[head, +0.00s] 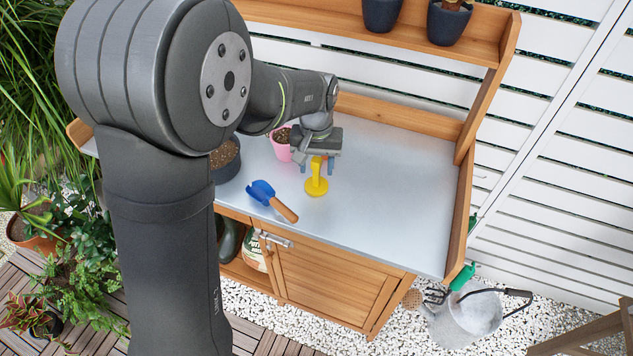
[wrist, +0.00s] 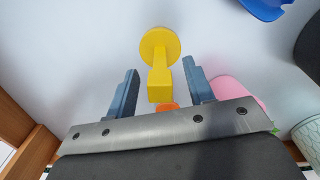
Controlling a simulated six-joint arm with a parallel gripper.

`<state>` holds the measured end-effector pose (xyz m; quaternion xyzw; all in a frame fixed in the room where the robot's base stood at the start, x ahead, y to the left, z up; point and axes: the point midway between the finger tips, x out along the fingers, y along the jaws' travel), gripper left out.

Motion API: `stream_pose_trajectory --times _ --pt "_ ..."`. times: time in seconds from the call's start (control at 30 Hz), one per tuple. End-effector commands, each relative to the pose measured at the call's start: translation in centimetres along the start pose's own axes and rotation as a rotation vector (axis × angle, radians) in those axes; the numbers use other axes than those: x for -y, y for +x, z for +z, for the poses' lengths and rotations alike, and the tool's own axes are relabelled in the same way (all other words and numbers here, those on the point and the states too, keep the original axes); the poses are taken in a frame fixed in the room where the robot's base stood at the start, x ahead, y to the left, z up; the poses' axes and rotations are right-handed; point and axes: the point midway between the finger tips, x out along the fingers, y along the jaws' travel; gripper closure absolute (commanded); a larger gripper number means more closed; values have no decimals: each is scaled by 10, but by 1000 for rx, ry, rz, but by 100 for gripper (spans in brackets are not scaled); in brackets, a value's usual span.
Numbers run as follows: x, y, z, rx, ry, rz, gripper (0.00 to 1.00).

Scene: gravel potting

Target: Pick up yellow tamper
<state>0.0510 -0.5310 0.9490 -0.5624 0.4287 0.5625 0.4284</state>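The yellow tamper (head: 316,180) stands upright on the grey metal bench top, with its round base down. In the wrist view the tamper (wrist: 160,75) shows its shaft and top end between the fingers. My gripper (head: 317,166) is over the tamper, pointing down. In the wrist view my gripper (wrist: 158,82) is open, one blue-grey finger on each side of the shaft, with a visible gap on both sides. A small orange thing (wrist: 168,106) shows just below the tamper's top end in the wrist view; most of it is hidden.
A blue scoop (head: 262,192) with an orange handle lies left of the tamper. A pink pot (head: 281,150) with soil and a dark tub (head: 226,165) of brown material stand further left. The bench top (head: 400,190) is clear to the right. A raised wooden edge (head: 400,118) runs along the back.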

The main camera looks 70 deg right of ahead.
Motion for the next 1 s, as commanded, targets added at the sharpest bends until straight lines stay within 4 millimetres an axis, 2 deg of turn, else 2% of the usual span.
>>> stream_pose_trajectory --times 0.03,0.23,0.53,0.67,0.87,1.0 --pt "0 0 0 0 0 0 61" --pt "0 0 0 0 0 0 100" --pt "0 -2 0 -1 0 0 100" --pt "0 -10 0 -2 0 0 100" --pt "0 -40 -1 -5 0 1 100" --pt "-22 -58 18 -3 6 1 100"
